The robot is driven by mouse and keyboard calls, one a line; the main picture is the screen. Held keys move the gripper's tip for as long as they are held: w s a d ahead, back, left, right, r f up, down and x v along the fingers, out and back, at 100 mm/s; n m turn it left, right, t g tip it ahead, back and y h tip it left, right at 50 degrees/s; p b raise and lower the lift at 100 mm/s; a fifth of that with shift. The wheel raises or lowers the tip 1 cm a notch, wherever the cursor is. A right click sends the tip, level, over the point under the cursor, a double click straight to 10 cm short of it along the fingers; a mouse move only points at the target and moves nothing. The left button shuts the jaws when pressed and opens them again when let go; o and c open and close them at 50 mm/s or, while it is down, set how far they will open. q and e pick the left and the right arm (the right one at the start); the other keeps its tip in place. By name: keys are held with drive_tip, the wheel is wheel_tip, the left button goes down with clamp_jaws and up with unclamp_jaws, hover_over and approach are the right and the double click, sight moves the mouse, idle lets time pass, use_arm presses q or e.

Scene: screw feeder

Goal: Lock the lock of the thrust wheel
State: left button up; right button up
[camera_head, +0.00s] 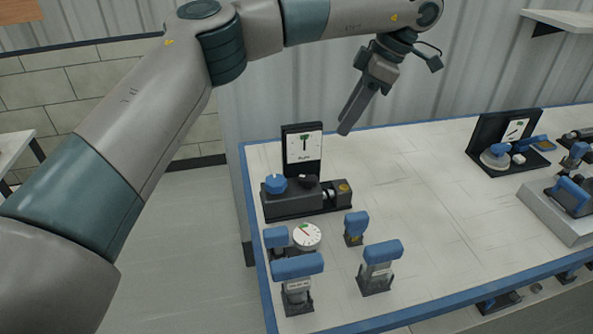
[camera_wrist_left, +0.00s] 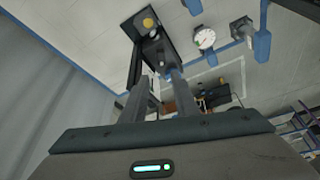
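A dark unit (camera_head: 292,205) stands at the table's back left, with a blue knob (camera_head: 275,183), a black knob (camera_head: 308,181) and a yellow round part (camera_head: 344,187). A dial sign (camera_head: 303,147) stands behind it. I cannot tell which part is the thrust wheel or its lock. My left gripper (camera_head: 344,130) hangs above and right of the unit, touching nothing. In the left wrist view its two fingers (camera_wrist_left: 160,78) are apart and empty; the unit's yellow part (camera_wrist_left: 148,22) shows beyond them. My right gripper is not in view.
Several blue-handled devices, one (camera_head: 379,265) near the front, and a white round gauge (camera_head: 307,236) stand in front of the unit. More devices, with another dial sign (camera_head: 508,135), stand at the right. The table's middle (camera_head: 430,190) is clear. A corrugated wall is behind.

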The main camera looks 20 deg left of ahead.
sight(311, 177)
use_arm(q)
drive_tip(key=shift+s+d+r, duration=0.1)
drive_tip(key=shift+s, duration=0.05)
